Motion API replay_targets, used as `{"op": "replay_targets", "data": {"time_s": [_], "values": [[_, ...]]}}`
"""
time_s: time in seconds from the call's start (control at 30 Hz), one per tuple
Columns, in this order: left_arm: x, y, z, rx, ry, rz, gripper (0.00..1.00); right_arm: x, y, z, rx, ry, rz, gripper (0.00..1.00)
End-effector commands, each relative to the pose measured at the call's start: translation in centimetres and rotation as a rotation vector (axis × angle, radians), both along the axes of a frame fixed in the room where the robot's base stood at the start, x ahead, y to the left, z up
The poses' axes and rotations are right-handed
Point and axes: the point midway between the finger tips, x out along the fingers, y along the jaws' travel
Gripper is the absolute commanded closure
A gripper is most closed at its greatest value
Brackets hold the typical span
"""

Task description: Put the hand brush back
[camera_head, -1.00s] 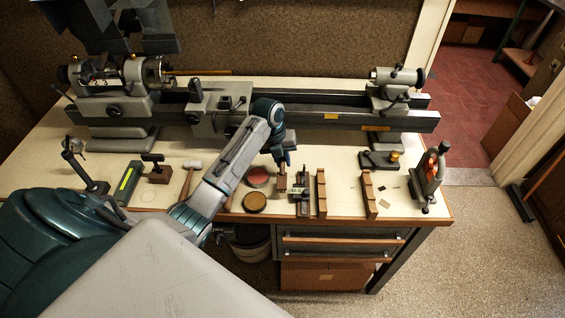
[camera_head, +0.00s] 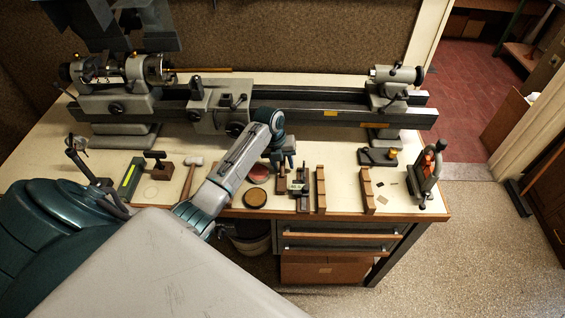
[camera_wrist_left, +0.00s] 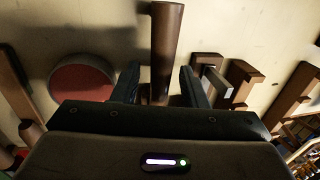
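My left gripper (camera_head: 283,168) is low over the front of the bench. In the left wrist view its two fingers (camera_wrist_left: 158,88) are apart, with a smooth brown wooden handle (camera_wrist_left: 167,40) between them. A gap shows beside the handle, so it is not clasped. This handle may be the hand brush's; its lower end and any bristles are hidden behind the gripper body. In the head view a brown wooden piece (camera_head: 282,186) shows just below the fingers. My right gripper is not in view.
A round red-topped tin (camera_wrist_left: 82,82) is left of the fingers; a yellowish tin (camera_head: 255,198) stands in front of it. A dark tool stand (camera_head: 301,190) and notched wooden racks (camera_head: 321,190) are close on the right. The lathe bed (camera_head: 300,105) runs behind. A mallet (camera_head: 193,165) lies left.

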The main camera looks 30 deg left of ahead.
Motion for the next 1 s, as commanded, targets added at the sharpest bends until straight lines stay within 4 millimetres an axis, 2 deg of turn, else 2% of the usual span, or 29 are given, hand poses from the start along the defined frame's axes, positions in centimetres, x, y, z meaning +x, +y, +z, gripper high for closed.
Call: {"op": "replay_targets", "data": {"time_s": [0.17,0.27,0.7,0.83,1.0], "values": [[0.0,0.1,0.3,0.001,-0.001,0.0,0.61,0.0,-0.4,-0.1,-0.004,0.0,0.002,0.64],[0.0,0.3,1.2,0.002,-0.003,0.001,0.61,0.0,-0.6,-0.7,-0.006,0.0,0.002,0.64],[-1.0,1.8,9.7,0.004,-0.004,0.0,0.61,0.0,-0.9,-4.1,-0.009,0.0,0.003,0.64],[-1.1,2.0,11.2,0.0,-0.002,-0.001,0.61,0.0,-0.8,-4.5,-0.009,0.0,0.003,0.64],[-1.2,2.1,11.9,0.0,0.0,0.001,0.61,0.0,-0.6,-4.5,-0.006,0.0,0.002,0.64]]}}
